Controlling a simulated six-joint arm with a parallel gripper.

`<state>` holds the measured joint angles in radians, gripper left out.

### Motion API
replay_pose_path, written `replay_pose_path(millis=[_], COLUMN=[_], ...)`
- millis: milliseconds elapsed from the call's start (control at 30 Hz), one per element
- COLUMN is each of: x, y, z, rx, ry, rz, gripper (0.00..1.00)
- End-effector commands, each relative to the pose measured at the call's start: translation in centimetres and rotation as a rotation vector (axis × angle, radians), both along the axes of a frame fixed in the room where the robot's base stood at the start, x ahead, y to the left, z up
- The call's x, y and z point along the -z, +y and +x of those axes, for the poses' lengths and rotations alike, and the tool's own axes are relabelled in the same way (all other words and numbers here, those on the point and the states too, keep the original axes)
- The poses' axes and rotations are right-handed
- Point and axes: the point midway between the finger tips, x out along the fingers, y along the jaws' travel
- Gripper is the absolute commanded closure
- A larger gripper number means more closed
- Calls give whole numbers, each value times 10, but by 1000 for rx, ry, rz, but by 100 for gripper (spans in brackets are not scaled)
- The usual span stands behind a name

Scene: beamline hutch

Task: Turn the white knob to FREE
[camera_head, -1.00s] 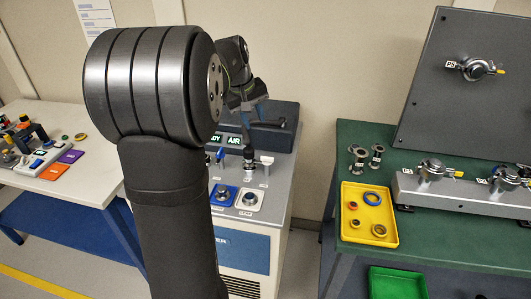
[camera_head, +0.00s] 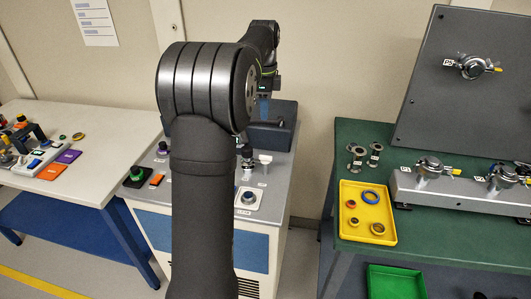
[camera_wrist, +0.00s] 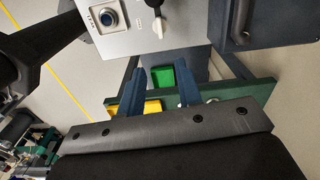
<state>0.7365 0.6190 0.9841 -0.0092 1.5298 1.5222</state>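The white knob (camera_head: 264,160) is a T-shaped handle on a short stem, standing on the grey top of the console (camera_head: 280,180). It also shows at the top edge of the wrist view (camera_wrist: 156,18), partly cut off, with a dark tip. Its label is too small to read. My gripper (camera_wrist: 162,88) has two blue fingers, spread apart with nothing between them. In the head view my gripper (camera_head: 263,106) is above the back of the console, apart from the knob and partly hidden by my arm.
A white plate with a round button (camera_head: 248,198) sits in front of the knob, and a dark knob (camera_head: 247,160) stands just left of it. A dark box with a handle (camera_head: 270,134) is behind. Right is a green bench (camera_head: 440,245) with a yellow tray (camera_head: 347,228).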

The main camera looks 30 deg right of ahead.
Motion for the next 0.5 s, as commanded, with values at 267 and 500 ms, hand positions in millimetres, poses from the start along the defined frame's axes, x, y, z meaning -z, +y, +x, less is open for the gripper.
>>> replay_pose_path(millis=[267,500], x=[9,54], y=[-2,-2], z=[0,-1], rx=[102,99], ry=[1,3], rz=[15,15], gripper=[68,68])
